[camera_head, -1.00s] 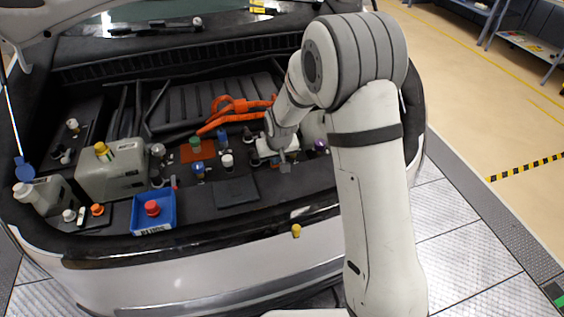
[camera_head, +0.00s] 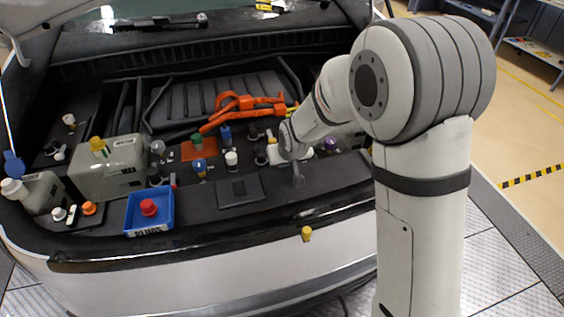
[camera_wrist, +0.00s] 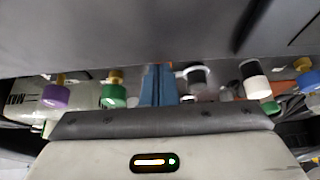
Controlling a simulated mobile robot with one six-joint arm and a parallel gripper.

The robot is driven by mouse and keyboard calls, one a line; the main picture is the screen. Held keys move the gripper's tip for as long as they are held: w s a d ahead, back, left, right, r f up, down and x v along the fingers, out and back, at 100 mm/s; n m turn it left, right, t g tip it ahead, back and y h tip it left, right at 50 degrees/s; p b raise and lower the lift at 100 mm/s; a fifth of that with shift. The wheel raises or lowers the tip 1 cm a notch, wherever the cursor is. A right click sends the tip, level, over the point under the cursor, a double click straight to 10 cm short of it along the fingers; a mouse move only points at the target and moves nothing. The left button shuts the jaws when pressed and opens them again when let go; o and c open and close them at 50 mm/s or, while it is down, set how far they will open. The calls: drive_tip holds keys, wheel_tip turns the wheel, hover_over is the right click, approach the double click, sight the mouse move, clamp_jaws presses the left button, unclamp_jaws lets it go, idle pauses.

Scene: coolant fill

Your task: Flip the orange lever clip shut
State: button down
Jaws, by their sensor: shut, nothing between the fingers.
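Thick orange cables (camera_head: 232,103) loop across the back middle of the engine bay in the head view. I cannot make out a separate orange lever clip on them, nor whether it is open or shut. My gripper (camera_head: 299,180) hangs over the front right of the bay, in front of the cables and well apart from them. In the wrist view its blue-grey fingers (camera_wrist: 158,85) are together with nothing between them.
A blue tray (camera_head: 165,221) with a red cap sits at the front left. A grey-white tank (camera_head: 105,178) with a yellow cap stands behind it. Several coloured caps (camera_head: 199,165) stick up around the middle.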

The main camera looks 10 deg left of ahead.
drive_tip(key=shift+r, duration=0.15)
drive_tip(key=shift+s+r+p, duration=0.2)
drive_tip(key=shift+r+p, duration=0.35)
drive_tip(key=shift+r, duration=0.4)
drive_tip(key=s+d+f+v, duration=0.1)
drive_tip(key=v, duration=1.2)
drive_tip(key=s+d+r+m+g+h, duration=0.2)
drive_tip(key=s+d+m, duration=0.2)
drive_tip(key=s+d, duration=1.5)
drive_tip(key=shift+d+r+m+g, duration=0.2)
drive_tip(key=shift+d+m+g, duration=0.15)
drive_tip(key=shift+d, duration=0.4)
